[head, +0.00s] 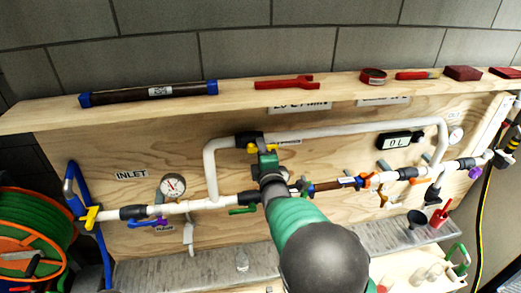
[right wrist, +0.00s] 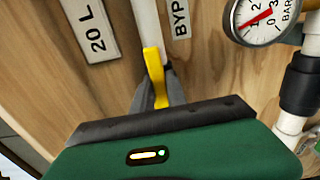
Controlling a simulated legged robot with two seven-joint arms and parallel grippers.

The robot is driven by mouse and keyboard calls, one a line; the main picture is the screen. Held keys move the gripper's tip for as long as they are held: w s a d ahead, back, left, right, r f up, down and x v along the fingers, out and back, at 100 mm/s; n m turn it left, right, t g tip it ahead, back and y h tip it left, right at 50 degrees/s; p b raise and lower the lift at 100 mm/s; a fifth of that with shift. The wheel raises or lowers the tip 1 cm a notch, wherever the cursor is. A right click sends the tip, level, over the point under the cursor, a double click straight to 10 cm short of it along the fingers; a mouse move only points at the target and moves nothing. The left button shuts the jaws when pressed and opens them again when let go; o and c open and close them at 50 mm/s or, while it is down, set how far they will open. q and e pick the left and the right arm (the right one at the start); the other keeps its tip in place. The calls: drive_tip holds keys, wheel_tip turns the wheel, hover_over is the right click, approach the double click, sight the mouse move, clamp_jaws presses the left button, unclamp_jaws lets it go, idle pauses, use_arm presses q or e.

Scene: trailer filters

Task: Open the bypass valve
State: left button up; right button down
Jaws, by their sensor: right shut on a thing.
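The bypass pipe (head: 340,129) is a white loop above the main pipe run on the wooden board. In the right wrist view the yellow handle (right wrist: 152,68) stands in front of a white pipe, beside a "BYP..." label (right wrist: 178,17). My right gripper (head: 264,152) is at this handle. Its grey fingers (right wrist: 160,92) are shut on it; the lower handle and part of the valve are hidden. My left gripper is not in view.
Pressure gauges (head: 172,186) and other coloured valve handles, such as a green one (head: 242,211), line the main pipe. A wooden shelf (head: 230,92) with a dark filter tube (head: 150,92) and red tools overhangs the board. A hose reel (head: 35,235) stands left.

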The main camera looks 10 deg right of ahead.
drive_tip(key=shift+a+f, duration=0.15)
drive_tip(key=shift+f, duration=0.2)
drive_tip(key=c, duration=1.5)
unclamp_jaws()
drive_tip(key=shift+o, duration=0.8)
drive_tip(key=shift+r, duration=0.2)
drive_tip(key=s+b, duration=0.3)
drive_tip(key=s, duration=1.3)
drive_tip(key=shift+s, duration=0.35)
